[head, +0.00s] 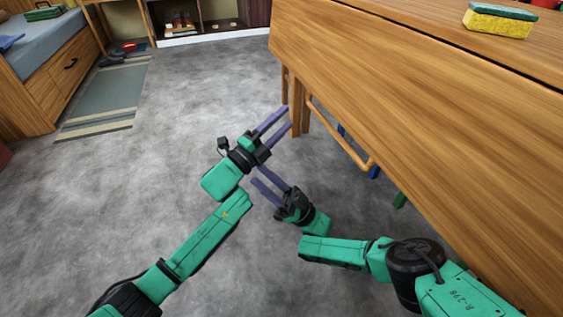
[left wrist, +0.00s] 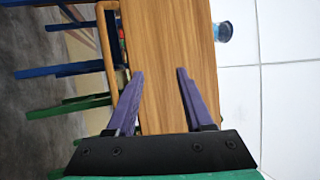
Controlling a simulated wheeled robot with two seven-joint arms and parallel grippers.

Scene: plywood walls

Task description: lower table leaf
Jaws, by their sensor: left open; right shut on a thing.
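The wooden table (head: 455,40) stands at the right in the head view. Its long leaf (head: 400,95) is a broad panel below the seam and seems to slope steeply down; its exact angle is hard to tell. A wooden support bar (head: 338,132) shows under the leaf. My left gripper (head: 287,116) is open and empty near the leaf's far end, by a table leg. In the left wrist view the leaf (left wrist: 160,60) lies beyond its parted fingers (left wrist: 160,72).
A yellow-green sponge (head: 500,21) lies on the tabletop. A blue cup (left wrist: 223,31) shows by the table edge. Blue and green legs (left wrist: 70,106) stand under the table. A bed (head: 60,60) and striped rug (head: 105,95) are at the left. The grey floor between is free.

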